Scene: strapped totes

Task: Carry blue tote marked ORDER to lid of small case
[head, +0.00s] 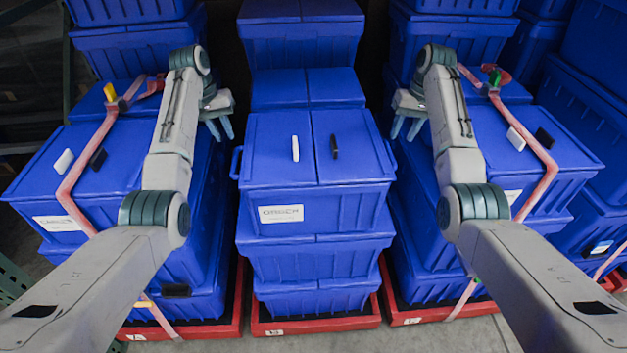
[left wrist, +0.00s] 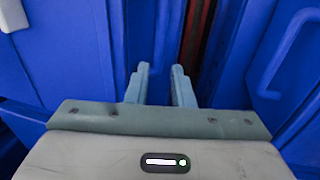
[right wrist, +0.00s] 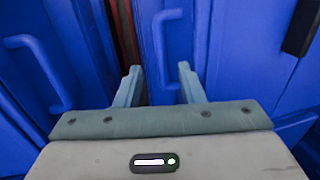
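A blue tote (head: 262,165) tops the middle stack. Its front label (head: 281,213) is too blurred to read surely as ORDER. A white bar (head: 295,148) and a black bar (head: 334,147) lie on its lid. My left gripper (head: 217,128) is open and empty off the tote's left side; its fingers show in the left wrist view (left wrist: 161,85). My right gripper (head: 407,128) is open off the right side. In the right wrist view, a blue side handle (right wrist: 165,55) shows between its fingers (right wrist: 158,85), not clearly touched. I cannot tell which thing is the small case.
Strapped blue stacks stand close on the left (head: 120,175) and right (head: 560,165), with red straps (head: 78,180) over them. More blue totes (head: 300,35) stand behind. Narrow gaps separate the stacks, which stand on red bases (head: 315,323). Bare floor shows in front.

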